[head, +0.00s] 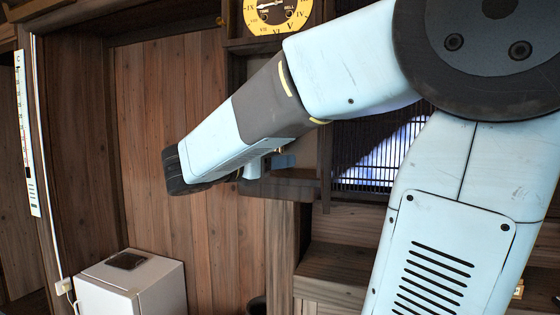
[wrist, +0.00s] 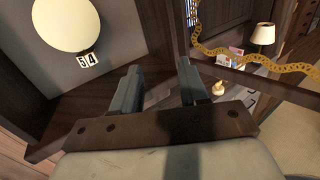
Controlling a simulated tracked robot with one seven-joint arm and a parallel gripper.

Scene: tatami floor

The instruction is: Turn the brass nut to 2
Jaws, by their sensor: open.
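I cannot make out a brass nut for certain in either view. A small pale-gold object (wrist: 219,89) sits just right of my gripper's right finger in the wrist view, too small to identify. My gripper (wrist: 157,82) is open, with its two grey fingers apart and nothing between them. Beyond the fingers is a dark wooden corner or ledge. In the head view my arm reaches left across the scene and largely hides the gripper.
In the wrist view a pale round disc (wrist: 67,24) is above a number tag (wrist: 87,61) at left. A brass-coloured chain (wrist: 262,60) and a lamp (wrist: 263,35) are at right. In the head view a white box (head: 131,284) stands lower left, and a wooden shelf (head: 281,187) is behind my arm.

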